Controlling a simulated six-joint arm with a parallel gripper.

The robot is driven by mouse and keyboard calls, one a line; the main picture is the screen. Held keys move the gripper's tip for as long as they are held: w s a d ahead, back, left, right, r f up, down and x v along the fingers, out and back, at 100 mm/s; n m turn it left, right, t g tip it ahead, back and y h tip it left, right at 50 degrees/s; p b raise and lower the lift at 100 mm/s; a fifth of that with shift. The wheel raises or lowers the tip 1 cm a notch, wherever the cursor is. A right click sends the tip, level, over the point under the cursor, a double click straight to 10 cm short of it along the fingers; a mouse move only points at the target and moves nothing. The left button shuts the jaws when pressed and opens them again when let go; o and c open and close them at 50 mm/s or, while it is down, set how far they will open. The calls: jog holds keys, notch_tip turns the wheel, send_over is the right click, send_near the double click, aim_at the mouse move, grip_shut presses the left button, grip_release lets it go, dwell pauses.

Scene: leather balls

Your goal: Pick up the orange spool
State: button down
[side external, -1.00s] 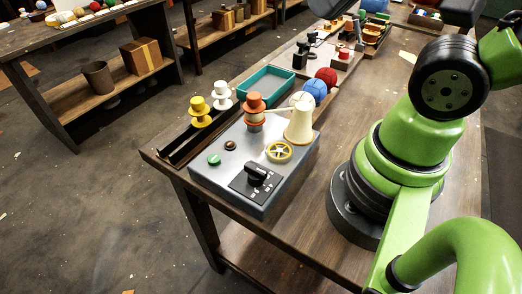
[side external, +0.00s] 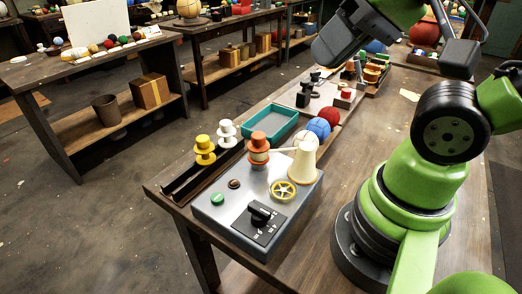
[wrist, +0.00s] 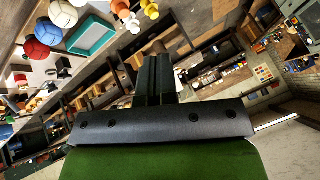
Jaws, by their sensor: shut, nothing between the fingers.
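The orange spool (side external: 258,142) stands upright on the grey winding machine (side external: 222,222), with cream thread around its middle and a strand running to the cream cone (side external: 302,165). In the wrist view the orange spool (wrist: 121,7) shows at the top edge, partly cut off. My gripper (wrist: 152,62) is shut and empty in the wrist view, its dark fingers together. It is apart from the spool, which lies beyond and left of the fingertips. In the side view a dark part of my arm hangs high at the top, well away from the machine; the fingertips are not clear there.
A yellow spool (side external: 205,150) and a white spool (side external: 227,133) stand on a dark rail left of the orange one. A teal tray (side external: 268,124), a blue ball (side external: 318,127) and a red ball (side external: 329,115) lie behind it. The machine has a yellow handwheel (side external: 284,190) and black knob (side external: 259,213).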

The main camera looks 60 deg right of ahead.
jog(key=shift+c, duration=1.9)
grip_release()
jog(key=m+g+h, duration=0.2)
jog(key=m+g, duration=0.5)
jog(key=m, duration=1.7)
send_over(260, 134)
notch_tip(260, 134, down, 14)
jog(key=shift+s+a+r, duration=0.1)
jog(key=shift+a+r, duration=0.05)
jog(key=shift+r, duration=0.1)
jog(key=shift+f, duration=0.4)
notch_tip(260, 134, down, 10)
jog(key=shift+r, duration=0.15)
